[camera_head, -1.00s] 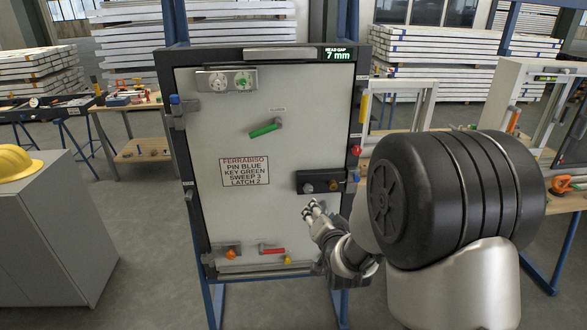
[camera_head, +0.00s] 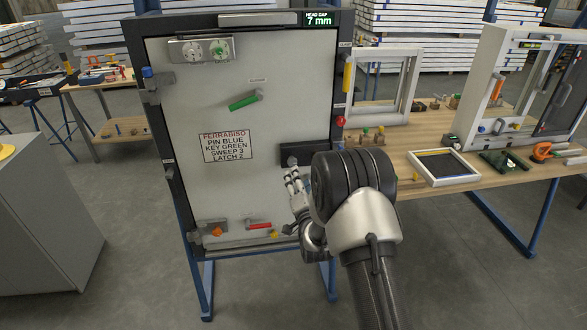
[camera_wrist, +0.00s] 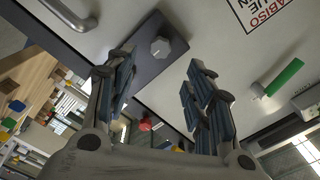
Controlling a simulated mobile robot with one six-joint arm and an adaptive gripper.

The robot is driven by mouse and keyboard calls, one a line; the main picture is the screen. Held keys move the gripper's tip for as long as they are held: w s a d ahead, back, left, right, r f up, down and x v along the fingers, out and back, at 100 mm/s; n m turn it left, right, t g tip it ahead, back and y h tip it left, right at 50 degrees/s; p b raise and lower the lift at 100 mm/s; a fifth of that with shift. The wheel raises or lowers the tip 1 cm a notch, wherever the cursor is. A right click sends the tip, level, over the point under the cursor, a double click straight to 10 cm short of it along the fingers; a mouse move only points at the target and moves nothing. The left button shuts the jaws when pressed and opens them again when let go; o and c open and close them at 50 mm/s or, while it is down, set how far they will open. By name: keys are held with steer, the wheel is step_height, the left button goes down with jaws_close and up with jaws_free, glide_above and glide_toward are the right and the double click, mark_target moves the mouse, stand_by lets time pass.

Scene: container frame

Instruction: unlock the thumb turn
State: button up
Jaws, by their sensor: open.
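The thumb turn is a grey faceted knob (camera_wrist: 160,46) on a dark lock plate (camera_wrist: 140,62) in the wrist view. In the head view the knob (camera_head: 291,161) shows at the left of the lock plate (camera_head: 287,149), at the right side of the pale door panel. My gripper (camera_head: 293,177) is open and empty, just below and in front of the knob. In the wrist view my gripper (camera_wrist: 157,72) has its fingers spread, with the knob beyond and between their tips; no contact shows. My arm hides the right part of the plate in the head view.
A green lever (camera_head: 245,101) is higher on the door; a red lever (camera_head: 259,225) and an orange knob (camera_head: 217,231) are low. A printed sign (camera_head: 228,147) sits mid-panel. A red knob (camera_head: 340,121) is on the frame. A wooden bench (camera_head: 400,155) stands at right.

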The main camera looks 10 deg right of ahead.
mark_target(293, 163)
steer(key=w+b, duration=0.2)
steer(key=w, duration=0.7)
steer(key=shift+c, duration=0.3)
steer(key=c, duration=1)
